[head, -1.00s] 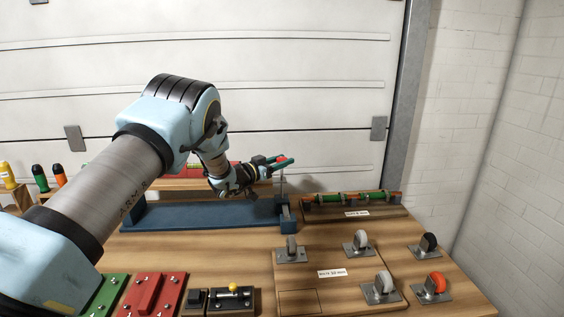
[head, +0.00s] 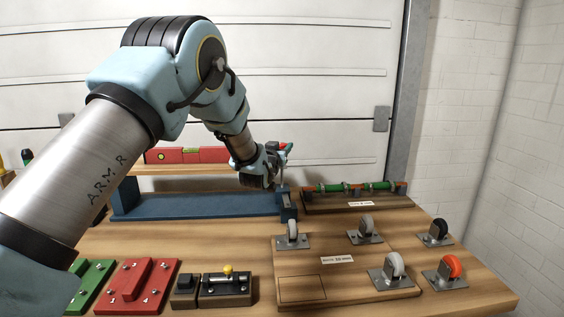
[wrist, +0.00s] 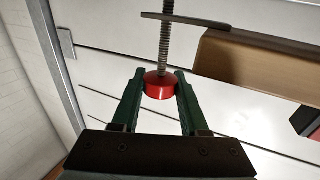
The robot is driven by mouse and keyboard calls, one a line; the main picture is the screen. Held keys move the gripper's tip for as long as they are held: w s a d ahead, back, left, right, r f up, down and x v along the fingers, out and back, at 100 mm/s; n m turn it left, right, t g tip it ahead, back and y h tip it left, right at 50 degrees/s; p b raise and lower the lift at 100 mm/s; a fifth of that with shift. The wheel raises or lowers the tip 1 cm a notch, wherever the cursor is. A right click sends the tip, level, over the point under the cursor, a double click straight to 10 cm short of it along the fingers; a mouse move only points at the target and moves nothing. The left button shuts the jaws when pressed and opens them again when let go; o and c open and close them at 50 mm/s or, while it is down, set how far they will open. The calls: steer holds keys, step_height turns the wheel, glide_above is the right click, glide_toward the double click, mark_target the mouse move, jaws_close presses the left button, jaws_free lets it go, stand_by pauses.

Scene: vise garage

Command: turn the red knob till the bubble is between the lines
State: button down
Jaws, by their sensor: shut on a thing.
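The red knob (wrist: 159,88) sits on a threaded rod (wrist: 165,45) in the wrist view. My gripper (wrist: 160,80) has its green fingers on both sides of the knob, shut on it. In the head view my gripper (head: 286,147) is at the right end of the blue base (head: 200,206), and the knob is mostly hidden. A red spirit level (head: 211,155) lies along the wooden beam (head: 150,170) above that base. Its round end vial and a yellow-green vial show, but the bubble and lines are too small to read. My arm hides the level's right part.
Caster wheels on plates, including an orange one (head: 449,267), stand at the front right. A red block (head: 137,285) and a black latch unit (head: 225,289) are at the front. The garage door is behind.

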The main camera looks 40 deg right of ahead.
steer(key=shift+f+n+t+y+b, duration=0.1)
steer(key=shift+n+t+y+b, duration=1)
steer(key=shift+t, duration=0.4)
steer(key=shift+n, duration=0.3)
steer(key=shift+c, duration=2.1)
jaws_free()
steer(key=b+v, duration=0.2)
steer(key=v, duration=0.8)
steer(key=shift+s+a+b, duration=0.15)
steer(key=shift+s+b, duration=0.15)
steer(key=shift+s, duration=0.1)
